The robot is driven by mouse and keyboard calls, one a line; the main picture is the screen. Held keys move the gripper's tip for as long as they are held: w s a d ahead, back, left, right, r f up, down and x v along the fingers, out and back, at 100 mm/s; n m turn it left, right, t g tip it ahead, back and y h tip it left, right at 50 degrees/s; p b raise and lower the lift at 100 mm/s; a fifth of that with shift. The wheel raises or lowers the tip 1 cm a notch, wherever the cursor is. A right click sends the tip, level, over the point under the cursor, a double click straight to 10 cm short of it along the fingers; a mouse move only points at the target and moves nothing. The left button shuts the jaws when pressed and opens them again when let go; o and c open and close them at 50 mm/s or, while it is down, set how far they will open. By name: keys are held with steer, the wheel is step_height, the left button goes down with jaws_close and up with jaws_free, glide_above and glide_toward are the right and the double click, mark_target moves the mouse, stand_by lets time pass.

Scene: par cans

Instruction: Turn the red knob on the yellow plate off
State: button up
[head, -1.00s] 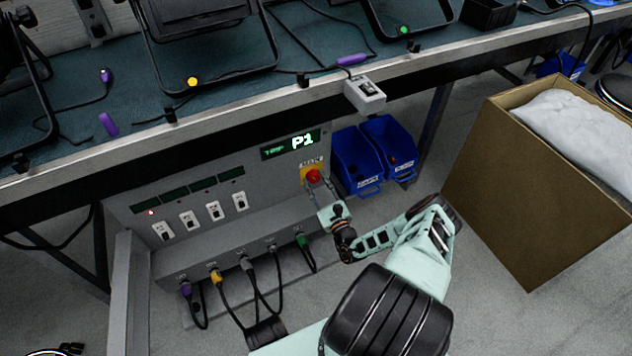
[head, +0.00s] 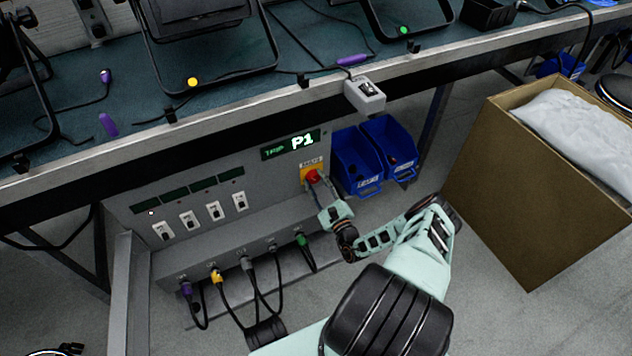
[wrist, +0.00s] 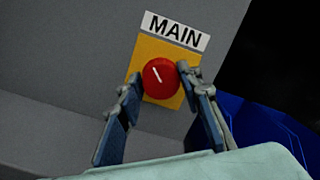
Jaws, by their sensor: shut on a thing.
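The yellow plate (head: 304,169) is on the grey panel's front, under a MAIN label. It also shows in the wrist view (wrist: 149,52). The round red knob (head: 312,176) sits on it, and in the wrist view the knob (wrist: 160,77) has a white mark tilted up and to the left. My gripper (wrist: 158,80) has one finger on each side of the knob and is shut on it. In the head view my gripper (head: 319,185) reaches the knob from the lower right and hides part of it.
A display (head: 291,144) reading P1 is above the plate. Blue bins (head: 357,163) hang just right of it. White switches (head: 214,211) and plugged cables (head: 217,277) are to the left and below. A cardboard box (head: 530,190) stands at the right.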

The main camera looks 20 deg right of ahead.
mark_target(310, 153)
steer(key=o, duration=1.2)
steer(key=shift+c, duration=0.2)
steer(key=shift+r, duration=0.15)
step_height(310, 153, up, 10)
steer(key=shift+f, duration=0.1)
steer(key=shift+a, duration=0.1)
